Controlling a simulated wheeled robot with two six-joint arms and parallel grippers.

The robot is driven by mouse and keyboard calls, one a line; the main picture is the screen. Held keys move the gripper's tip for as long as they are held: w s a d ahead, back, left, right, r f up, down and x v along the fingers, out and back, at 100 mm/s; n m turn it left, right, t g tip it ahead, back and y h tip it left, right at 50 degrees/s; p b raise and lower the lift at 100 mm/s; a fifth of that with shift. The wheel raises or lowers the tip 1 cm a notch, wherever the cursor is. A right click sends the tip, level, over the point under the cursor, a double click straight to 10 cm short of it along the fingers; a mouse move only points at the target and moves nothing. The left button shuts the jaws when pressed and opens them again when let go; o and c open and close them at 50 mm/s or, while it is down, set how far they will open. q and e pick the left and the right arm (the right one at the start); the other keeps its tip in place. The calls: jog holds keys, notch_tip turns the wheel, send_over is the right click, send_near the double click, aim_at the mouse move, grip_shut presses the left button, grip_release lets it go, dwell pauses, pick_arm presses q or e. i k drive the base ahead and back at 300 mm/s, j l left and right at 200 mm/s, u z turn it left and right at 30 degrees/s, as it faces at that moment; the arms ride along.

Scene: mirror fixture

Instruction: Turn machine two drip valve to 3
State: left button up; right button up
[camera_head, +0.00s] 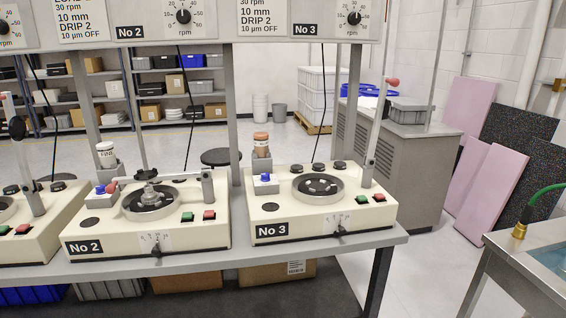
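Machine two (75,228) is a cream box labelled No 2 on a grey bench, in the middle left of the head view. On its front is a small white scale plate (148,238) with a black knob (157,250) below it. The scale's figures and the knob's exact setting are too small to read, and I cannot tell for sure that this is the drip valve. A white-capped bottle (106,155) stands at the machine's back left, near a blue knob (100,189). A lever arm (180,176) lies lowered across the round bowl (150,202). Neither gripper is in view.
Machine three (320,222), with its lever raised, stands close on the right. Part of another machine (40,225) is at left. Green and red buttons (208,214) sit right of the scale. Overhead panels carry speed dials (183,16). A sink bench (490,285) is at far right.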

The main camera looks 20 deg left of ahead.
aim_at(100, 189)
jog(key=u, duration=1)
